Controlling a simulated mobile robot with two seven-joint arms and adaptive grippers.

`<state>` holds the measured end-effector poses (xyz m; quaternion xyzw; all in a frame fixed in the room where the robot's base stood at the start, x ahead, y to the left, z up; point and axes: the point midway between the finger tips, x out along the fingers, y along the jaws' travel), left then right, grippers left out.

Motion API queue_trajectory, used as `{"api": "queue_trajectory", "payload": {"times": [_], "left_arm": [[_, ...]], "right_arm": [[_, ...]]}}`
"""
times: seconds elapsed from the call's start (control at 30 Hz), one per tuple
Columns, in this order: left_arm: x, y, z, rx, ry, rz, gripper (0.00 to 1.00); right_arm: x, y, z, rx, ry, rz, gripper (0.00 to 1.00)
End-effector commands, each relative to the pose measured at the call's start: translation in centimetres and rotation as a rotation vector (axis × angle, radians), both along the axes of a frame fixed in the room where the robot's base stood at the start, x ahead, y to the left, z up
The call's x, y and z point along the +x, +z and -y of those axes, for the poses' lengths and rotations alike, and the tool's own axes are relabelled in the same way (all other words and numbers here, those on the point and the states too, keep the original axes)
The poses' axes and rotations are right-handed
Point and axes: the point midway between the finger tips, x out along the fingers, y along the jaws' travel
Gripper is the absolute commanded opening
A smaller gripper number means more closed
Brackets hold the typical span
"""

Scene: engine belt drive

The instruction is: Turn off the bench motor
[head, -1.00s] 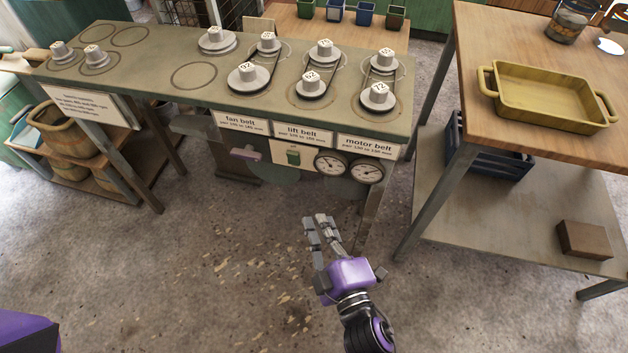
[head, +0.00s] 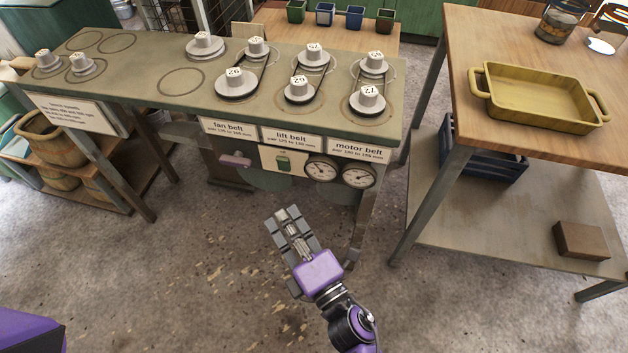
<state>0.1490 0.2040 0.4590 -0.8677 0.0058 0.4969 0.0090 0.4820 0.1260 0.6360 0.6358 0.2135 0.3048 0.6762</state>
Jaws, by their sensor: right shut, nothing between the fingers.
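The bench (head: 133,81) carries pulleys in pairs with belts around the fan, lift and motor pairs. On its front is a pale panel with a green switch (head: 283,163), below the lift belt label (head: 291,138). Whether the switch is on or off is too small to tell. My right gripper (head: 283,217) is shut and empty, in front of and below the panel, apart from the switch. Its fingers point up toward the bench front. My left gripper is out of view.
Two round gauges (head: 358,176) sit right of the switch and a purple handle (head: 235,160) to its left. A wooden table (head: 560,150) with a yellow tray (head: 597,104) stands at right. The floor before the bench is clear.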

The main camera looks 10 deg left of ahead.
Motion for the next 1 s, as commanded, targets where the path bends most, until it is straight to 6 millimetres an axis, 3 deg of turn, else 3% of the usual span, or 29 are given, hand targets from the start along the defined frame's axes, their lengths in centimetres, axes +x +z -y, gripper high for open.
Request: {"api": "queue_trajectory", "payload": {"times": [0.3, 0.6, 1.0], "left_arm": [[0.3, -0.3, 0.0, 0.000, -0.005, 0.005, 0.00], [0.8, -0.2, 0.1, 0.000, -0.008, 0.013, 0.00], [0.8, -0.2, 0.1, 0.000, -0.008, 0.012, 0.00]], "right_arm": [[5.0, 0.7, -4.8, 0.003, 0.000, 0.000, 0.00], [8.5, 1.1, -4.5, 0.000, -0.001, -0.001, 0.00], [8.8, 1.2, -4.4, 0.001, -0.001, -0.002, 0.00]]}}
